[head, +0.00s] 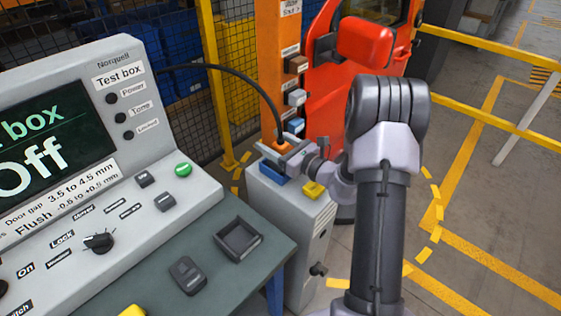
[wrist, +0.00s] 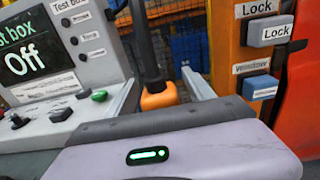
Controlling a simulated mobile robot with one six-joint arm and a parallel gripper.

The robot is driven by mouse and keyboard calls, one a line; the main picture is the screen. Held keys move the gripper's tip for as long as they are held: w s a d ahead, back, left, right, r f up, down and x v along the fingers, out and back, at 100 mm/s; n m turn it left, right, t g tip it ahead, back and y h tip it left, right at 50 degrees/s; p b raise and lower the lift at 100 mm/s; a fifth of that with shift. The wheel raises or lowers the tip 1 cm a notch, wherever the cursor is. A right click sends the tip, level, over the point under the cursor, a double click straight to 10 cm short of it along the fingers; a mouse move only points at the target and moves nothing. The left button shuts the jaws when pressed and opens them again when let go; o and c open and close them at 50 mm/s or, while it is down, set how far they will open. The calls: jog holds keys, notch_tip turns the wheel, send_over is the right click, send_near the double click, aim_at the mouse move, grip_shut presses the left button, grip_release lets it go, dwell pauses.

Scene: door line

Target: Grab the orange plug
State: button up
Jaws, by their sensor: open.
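The orange plug (head: 282,145) stands with its black cable rising from its top, above the light grey cabinet beside the test box. It also shows in the wrist view (wrist: 159,97), just beyond my gripper's grey body. My gripper (head: 279,148) is open at the plug, with a finger on either side of it. In the wrist view the fingers of my gripper (wrist: 163,85) stand left and right of the plug, with gaps visible on both sides. The lower part of the plug is hidden by my gripper.
A blue block (head: 271,172) and a yellow block (head: 313,190) sit on the grey cabinet (head: 296,235). The test box (head: 95,170) reads "Off" at left. An orange post (head: 281,60) with buttons and a red door (head: 335,100) stand close behind my gripper.

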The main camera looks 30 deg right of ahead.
grip_shut()
dwell(0.3)
